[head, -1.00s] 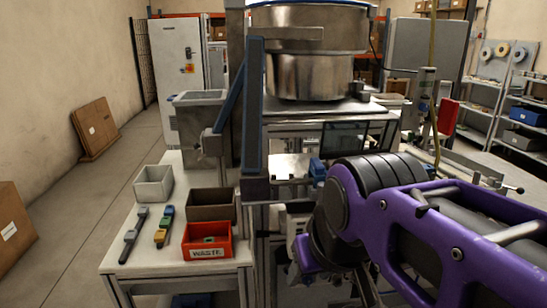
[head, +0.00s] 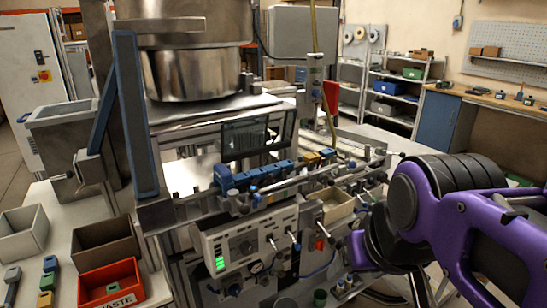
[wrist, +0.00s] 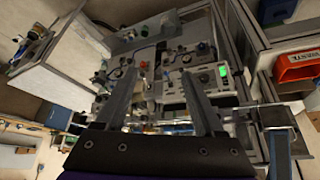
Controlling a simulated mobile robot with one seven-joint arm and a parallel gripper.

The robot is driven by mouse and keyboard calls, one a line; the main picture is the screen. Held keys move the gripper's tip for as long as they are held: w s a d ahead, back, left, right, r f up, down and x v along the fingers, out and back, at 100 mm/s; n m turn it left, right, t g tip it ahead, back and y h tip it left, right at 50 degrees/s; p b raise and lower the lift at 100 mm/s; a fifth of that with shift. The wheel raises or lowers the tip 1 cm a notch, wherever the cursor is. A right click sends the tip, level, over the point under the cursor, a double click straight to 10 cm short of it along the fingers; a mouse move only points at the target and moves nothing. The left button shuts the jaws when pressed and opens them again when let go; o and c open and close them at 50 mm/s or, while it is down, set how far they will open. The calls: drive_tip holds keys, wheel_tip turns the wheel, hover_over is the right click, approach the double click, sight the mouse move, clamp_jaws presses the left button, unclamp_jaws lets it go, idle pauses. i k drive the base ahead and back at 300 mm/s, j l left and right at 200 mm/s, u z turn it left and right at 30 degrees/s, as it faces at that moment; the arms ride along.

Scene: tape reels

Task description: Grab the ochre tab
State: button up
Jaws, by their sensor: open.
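Small ochre pieces (head: 318,157) sit on the machine's rail, to the right of a row of blue blocks (head: 250,178), in the head view. Another ochre piece (head: 45,299) lies at the lower left on the side table, in line with green and blue pieces. I cannot tell which is the ochre tab. In the wrist view my gripper (wrist: 158,73) is open and nothing shows between its fingers. It faces the machine's front panel with its green-lit display (wrist: 222,72). In the head view the fingers are hidden behind my purple arm. No ochre piece is clear in the wrist view.
A red WASTE bin (head: 117,299), a brown bin (head: 108,254) and a grey bin (head: 22,240) stand on the left table. A large metal bowl (head: 190,75) rises behind the rail. Levers and knobs stick out from the control panel (head: 245,240).

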sight(313, 156)
drive_tip(key=i+l+u, duration=0.3)
drive_tip(key=l, duration=0.3)
drive_tip(key=i+l+u, duration=0.3)
drive_tip(key=l, duration=0.3)
drive_tip(key=i+l+u, duration=0.15)
drive_tip(key=l, duration=0.2)
